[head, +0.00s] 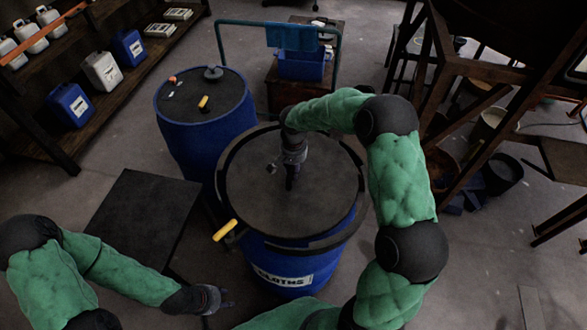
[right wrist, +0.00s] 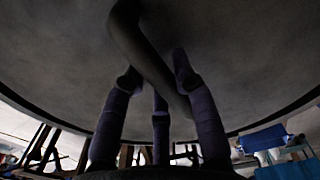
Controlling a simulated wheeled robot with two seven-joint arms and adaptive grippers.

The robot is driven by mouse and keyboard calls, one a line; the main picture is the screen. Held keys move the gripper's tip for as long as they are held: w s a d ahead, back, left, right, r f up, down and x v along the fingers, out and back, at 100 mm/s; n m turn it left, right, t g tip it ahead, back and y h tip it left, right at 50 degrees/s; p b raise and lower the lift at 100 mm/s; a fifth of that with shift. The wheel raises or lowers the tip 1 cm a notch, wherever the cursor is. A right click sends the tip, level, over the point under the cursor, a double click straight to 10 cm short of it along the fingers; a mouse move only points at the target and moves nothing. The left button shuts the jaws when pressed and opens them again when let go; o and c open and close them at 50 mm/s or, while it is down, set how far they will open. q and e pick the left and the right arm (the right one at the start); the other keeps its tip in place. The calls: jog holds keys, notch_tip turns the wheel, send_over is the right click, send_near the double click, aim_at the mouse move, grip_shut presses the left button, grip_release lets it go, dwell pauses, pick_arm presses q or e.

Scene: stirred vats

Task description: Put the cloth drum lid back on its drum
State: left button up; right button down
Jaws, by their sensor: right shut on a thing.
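The dark grey round cloth drum lid (head: 325,197) is over the top of the blue drum labelled CLOTHS (head: 262,255). My right gripper (head: 291,180) reaches down to the middle of the lid. In the right wrist view its fingers (right wrist: 160,95) are shut on the lid's dark bar handle (right wrist: 140,45), with the lid's underlying face (right wrist: 235,60) filling the view. A dark ring with a yellow lever (head: 225,230) lies around the drum's top. I cannot tell whether the lid touches the rim all round. My left gripper (head: 212,299) is low at left, apart from the drum; its finger opening is unclear.
Another blue drum (head: 205,110) with a closed top stands behind left. A dark flat platform (head: 140,215) is at left. A cart with a blue bin (head: 303,65) stands behind. Shelves with jugs (head: 103,71) are far left; a brown frame (head: 450,150) is at right.

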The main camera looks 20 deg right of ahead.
jog(key=shift+w+f+b, duration=0.1)
jog(key=shift+f+b, duration=0.2)
jog(key=shift+f, duration=0.05)
dwell(0.5)
jog(key=c, duration=0.9)
grip_release()
jog(key=shift+f, duration=0.15)
notch_tip(320, 180, up, 12)
jog(key=shift+r, duration=0.1)
